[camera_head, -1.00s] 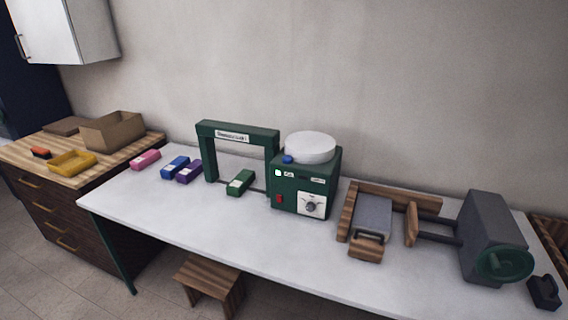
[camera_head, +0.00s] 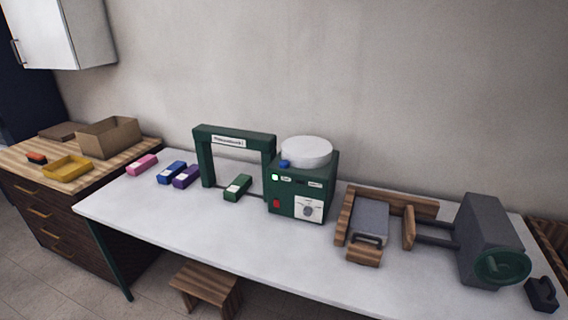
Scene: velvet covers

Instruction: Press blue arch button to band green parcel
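The green parcel (camera_head: 237,188) lies on the white table under the green arch (camera_head: 235,137), in its opening. It has a pale label on top. The arch joins a green machine box (camera_head: 301,190) on its right, with a white round reel (camera_head: 306,151) on top. The blue button (camera_head: 285,163) sits on the top front left edge of the box, beside the reel. A small light (camera_head: 275,177) on the box front glows green. A red switch (camera_head: 277,203) and a dial (camera_head: 308,210) are below. My gripper is not in view.
Purple (camera_head: 187,176), blue (camera_head: 171,172) and pink (camera_head: 142,165) parcels lie left of the arch. A wooden-framed press (camera_head: 368,220) and a grey vice-like machine with a green wheel (camera_head: 502,267) stand right. A stool (camera_head: 206,284) stands before the table (camera_head: 160,215).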

